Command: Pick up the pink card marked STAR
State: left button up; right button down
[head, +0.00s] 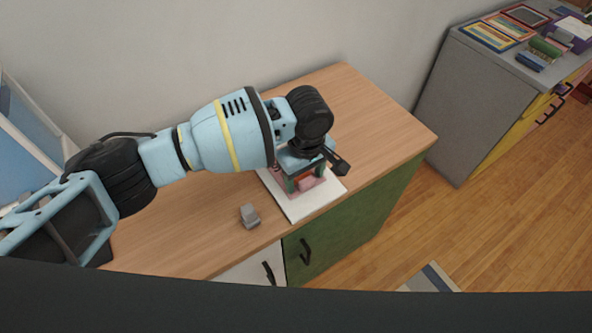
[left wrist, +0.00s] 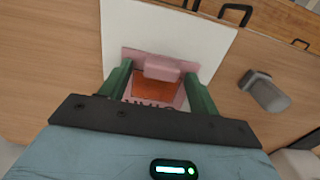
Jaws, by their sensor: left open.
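A pink card (head: 308,183) lies on a white board on the wooden cabinet top. In the left wrist view the pink card (left wrist: 132,56) has a raised pink block (left wrist: 162,67) and an orange-red panel (left wrist: 155,93). Dark lettering at its near edge is partly hidden by my gripper, and I cannot read it. My left gripper (head: 305,184) is open above the card, pointing down. In the left wrist view its green fingers (left wrist: 158,74) stand on either side of the raised block, with gaps visible. My right gripper is not in view.
The white board (head: 298,210) reaches near the cabinet's front edge. A small grey object (head: 249,216) stands left of the board; it also shows in the left wrist view (left wrist: 265,91). The wooden top (head: 375,125) is clear to the right. A grey cabinet (head: 480,95) holding coloured items stands farther right.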

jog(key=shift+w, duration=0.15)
pick_arm(q)
jog(key=shift+c, duration=1)
jog(key=c, duration=0.9)
jog(key=shift+o, duration=0.2)
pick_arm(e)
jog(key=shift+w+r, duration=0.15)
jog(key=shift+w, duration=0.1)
pick_arm(q)
jog(key=shift+r, duration=0.1)
notch_tip(320, 180, up, 9)
jog(key=shift+f+p, duration=0.15)
jog(key=shift+p, duration=0.55)
jog(key=shift+r, duration=0.6)
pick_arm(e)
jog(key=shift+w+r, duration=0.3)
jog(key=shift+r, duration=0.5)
